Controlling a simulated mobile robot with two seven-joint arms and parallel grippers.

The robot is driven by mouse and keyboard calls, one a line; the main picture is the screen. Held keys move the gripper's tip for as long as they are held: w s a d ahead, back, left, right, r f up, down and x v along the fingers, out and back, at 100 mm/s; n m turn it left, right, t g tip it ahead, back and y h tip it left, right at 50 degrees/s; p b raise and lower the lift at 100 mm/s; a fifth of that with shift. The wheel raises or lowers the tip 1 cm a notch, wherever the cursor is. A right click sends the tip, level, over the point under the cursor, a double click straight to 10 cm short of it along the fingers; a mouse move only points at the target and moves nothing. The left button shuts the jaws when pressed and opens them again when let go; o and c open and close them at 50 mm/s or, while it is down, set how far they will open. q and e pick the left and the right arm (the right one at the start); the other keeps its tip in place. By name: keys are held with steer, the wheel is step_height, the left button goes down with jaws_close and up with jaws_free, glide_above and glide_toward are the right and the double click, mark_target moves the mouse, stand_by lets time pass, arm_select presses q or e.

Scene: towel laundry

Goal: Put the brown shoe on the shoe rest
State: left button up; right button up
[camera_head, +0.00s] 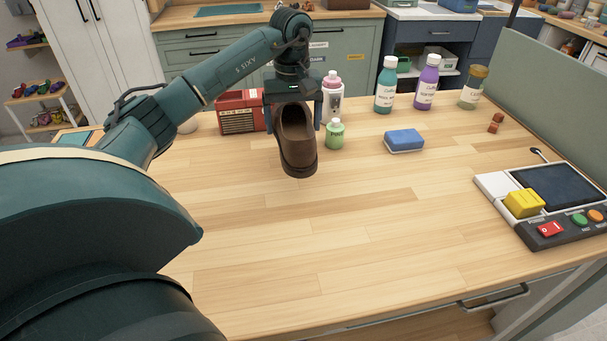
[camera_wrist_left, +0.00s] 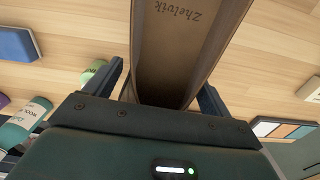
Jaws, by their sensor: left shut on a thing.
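The brown shoe (camera_head: 298,156) is in my left gripper (camera_head: 293,124), over the back middle of the wooden table. In the head view it is tilted, with its dark opening facing the camera and its rounded end low. The gripper points down with a finger on each side of it. In the left wrist view the shoe (camera_wrist_left: 180,50), with "Zhelvik" lettering inside, sits between the fingers of the gripper (camera_wrist_left: 158,85). Whether the shoe touches the table is hard to tell. I cannot pick out the shoe rest with certainty. My right gripper is not in view.
A green bottle (camera_head: 335,134), pink-capped bottle (camera_head: 332,98) and red box (camera_head: 236,112) stand close to the shoe. A blue sponge (camera_head: 404,140) lies to the right. A device (camera_head: 550,200) occupies the right side. The table's front middle (camera_head: 320,240) is clear.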

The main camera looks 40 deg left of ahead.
arm_select(q)
steer(key=shift+n, duration=0.3)
steer(key=f, duration=0.1)
steer(key=a+f, duration=0.1)
steer(key=f, duration=0.3)
steer(key=shift+s+a+f+p, duration=0.1)
steer(key=shift+a+p, duration=0.15)
steer(key=shift+p, duration=0.1)
steer(key=shift+f, duration=2.25)
steer(key=shift+f, duration=0.15)
steer(key=o, duration=1.1)
